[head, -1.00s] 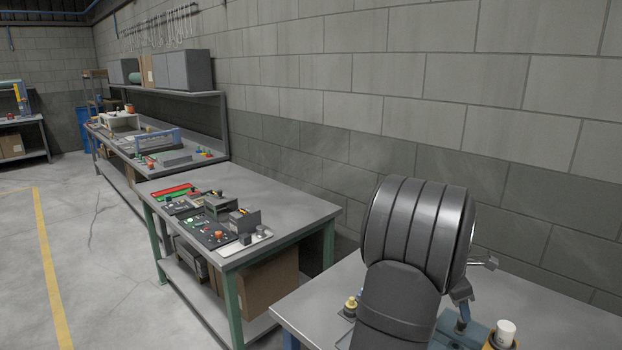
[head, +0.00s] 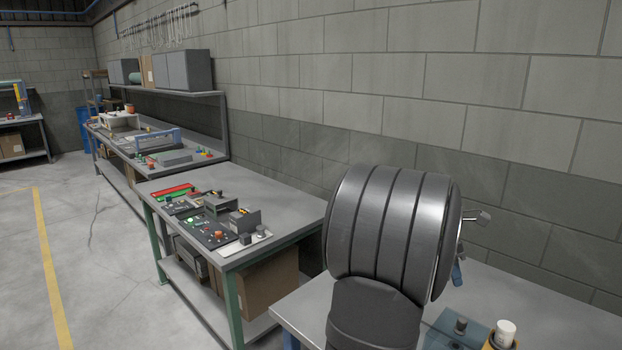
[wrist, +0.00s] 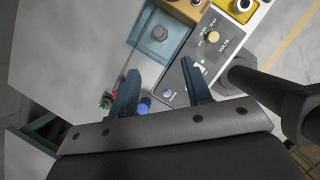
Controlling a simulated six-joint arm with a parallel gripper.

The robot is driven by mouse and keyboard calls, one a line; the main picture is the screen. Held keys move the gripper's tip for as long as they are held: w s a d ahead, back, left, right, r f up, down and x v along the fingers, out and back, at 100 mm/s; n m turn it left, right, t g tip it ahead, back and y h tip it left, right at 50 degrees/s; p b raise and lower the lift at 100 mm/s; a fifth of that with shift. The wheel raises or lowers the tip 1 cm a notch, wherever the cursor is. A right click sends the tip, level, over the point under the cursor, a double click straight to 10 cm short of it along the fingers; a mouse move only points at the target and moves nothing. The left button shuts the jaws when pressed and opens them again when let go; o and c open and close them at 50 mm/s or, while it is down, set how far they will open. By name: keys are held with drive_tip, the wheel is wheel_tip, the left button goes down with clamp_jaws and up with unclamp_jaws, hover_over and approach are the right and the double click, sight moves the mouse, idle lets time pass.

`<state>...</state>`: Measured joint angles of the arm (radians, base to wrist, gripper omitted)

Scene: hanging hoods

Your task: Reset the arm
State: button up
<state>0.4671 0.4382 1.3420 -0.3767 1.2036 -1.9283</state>
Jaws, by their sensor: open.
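My gripper (wrist: 158,84) shows in the wrist view with its two dark blue fingers apart and nothing between them. It is above the near bench, beside a dark panel (wrist: 225,42) marked VOLTS with a cream knob. In the head view my arm hides most of the gripper; only a small blue part shows at the arm's right edge.
On the near bench are a blue block (wrist: 176,44) with a grey knob and a yellow-orange fixture with a white cylinder (head: 505,333). A second bench (head: 285,210) with control panels stands to the left. A block wall (head: 420,70) runs behind.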

sight(459, 318)
drive_tip(key=shift+x, duration=8.6)
drive_tip(key=shift+w+a+f, duration=0.2)
drive_tip(key=shift+w, duration=0.05)
drive_tip(key=shift+w+a, duration=0.3)
